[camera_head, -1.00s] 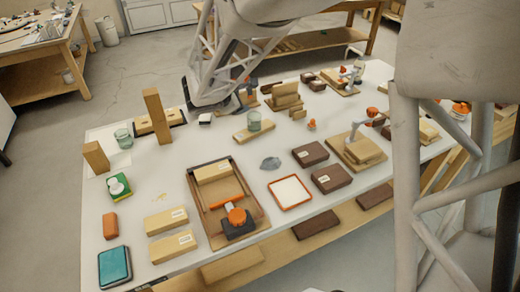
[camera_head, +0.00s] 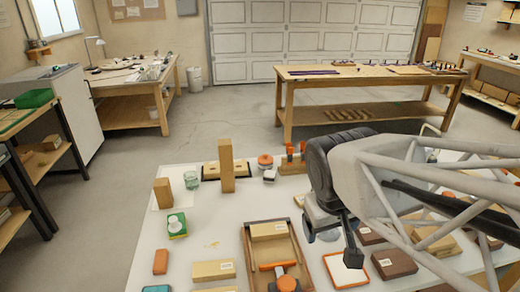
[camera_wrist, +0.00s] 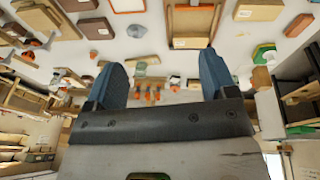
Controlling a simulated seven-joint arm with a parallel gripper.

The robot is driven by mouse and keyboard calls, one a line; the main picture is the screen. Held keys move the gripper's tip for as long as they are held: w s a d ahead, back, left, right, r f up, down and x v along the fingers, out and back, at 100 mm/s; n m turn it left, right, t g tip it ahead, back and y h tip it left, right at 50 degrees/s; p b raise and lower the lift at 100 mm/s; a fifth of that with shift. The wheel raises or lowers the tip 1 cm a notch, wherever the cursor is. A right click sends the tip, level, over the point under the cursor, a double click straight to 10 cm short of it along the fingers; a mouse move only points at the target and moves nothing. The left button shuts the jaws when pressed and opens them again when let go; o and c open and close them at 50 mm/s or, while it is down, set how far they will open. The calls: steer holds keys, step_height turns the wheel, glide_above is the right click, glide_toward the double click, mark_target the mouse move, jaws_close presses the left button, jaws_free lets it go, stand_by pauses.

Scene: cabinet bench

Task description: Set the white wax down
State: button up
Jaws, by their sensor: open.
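A white rounded piece (camera_head: 175,224) sits on a green block at the left; I cannot tell for sure which is the wax. My gripper (camera_head: 348,250) hangs over the bench, right of the wooden tray (camera_head: 247,262). In the wrist view my gripper (camera_wrist: 163,60) has its two blue fingers wide apart, with nothing held between them.
A tall wooden post (camera_head: 226,166) and a glass jar (camera_head: 192,180) stand at the back left. An orange-rimmed white tray (camera_head: 345,271) and brown boxes (camera_head: 393,264) lie near and right of my gripper. Some bare bench shows between the green block and wooden tray.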

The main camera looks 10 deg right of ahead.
steer(key=shift+s+a+m+y, duration=0.25)
steer(key=shift+s+a+y, duration=0.15)
steer(key=shift+s, duration=0.25)
steer(key=shift+s+a+m+y, duration=0.3)
steer(key=shift+s+a, duration=0.15)
steer(key=shift+s, duration=0.15)
stand_by(0.4)
